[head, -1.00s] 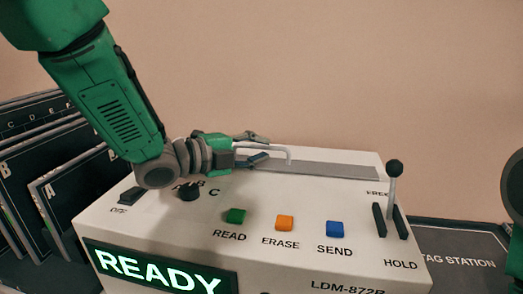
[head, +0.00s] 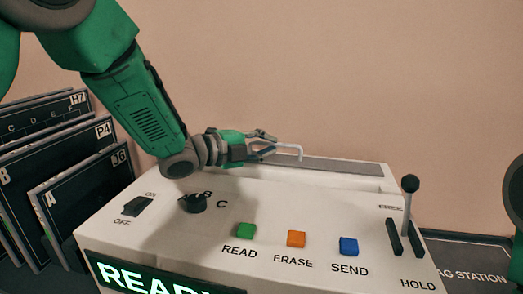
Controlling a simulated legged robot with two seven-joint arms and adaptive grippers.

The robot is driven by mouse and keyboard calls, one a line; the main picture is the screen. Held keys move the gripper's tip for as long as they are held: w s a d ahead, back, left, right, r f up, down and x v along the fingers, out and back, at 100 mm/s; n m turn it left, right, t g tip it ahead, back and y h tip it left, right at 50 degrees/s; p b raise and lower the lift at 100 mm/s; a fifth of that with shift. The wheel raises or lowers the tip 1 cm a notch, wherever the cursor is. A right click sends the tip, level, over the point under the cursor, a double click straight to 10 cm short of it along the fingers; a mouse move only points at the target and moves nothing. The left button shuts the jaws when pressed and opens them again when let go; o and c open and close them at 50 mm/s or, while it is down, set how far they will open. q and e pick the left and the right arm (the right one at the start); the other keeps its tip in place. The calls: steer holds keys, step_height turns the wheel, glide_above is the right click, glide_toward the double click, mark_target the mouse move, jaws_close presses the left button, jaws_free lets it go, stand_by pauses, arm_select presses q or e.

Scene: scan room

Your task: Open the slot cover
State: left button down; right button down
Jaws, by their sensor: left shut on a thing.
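The slot cover (head: 345,166) is a long grey strip along the back top of the white machine (head: 310,215). A pale bent handle (head: 300,152) stands at its left part. My left gripper (head: 268,146) comes in from the left and is shut on the handle, whose bent right end shows past the fingers. The fingers hide the handle's left end. I cannot tell whether the cover is lifted. Only a piece of my right arm shows at the right edge; its gripper is out of view.
A lever (head: 408,205) stands at HOLD on the right. Green (head: 246,231), orange (head: 296,239) and blue (head: 348,246) buttons, a rotary knob (head: 193,203) and an ON/OFF switch (head: 137,206) are nearer. Dark lettered panels (head: 85,195) stand at left. Air above the machine is clear.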

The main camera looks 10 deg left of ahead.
arm_select(q)
steer(key=shift+d+f, duration=0.3)
steer(key=shift+d, duration=0.1)
steer(key=shift+s+r, duration=0.1)
steer(key=shift+s, duration=0.1)
steer(key=c, duration=2)
jaws_free()
steer(key=shift+o, duration=0.4)
steer(key=shift+w+d, duration=0.1)
steer(key=shift+d, duration=0.1)
steer(key=shift+w+d, duration=0.1)
steer(key=shift+d, duration=0.2)
steer(key=shift+a+r, duration=0.1)
steer(key=shift+a, duration=0.35)
steer(key=v, duration=1.1)
steer(key=shift+s+d+r, duration=0.1)
steer(key=shift+s+d, duration=0.15)
steer(key=shift+d, duration=0.05)
steer(key=shift+a, duration=0.1)
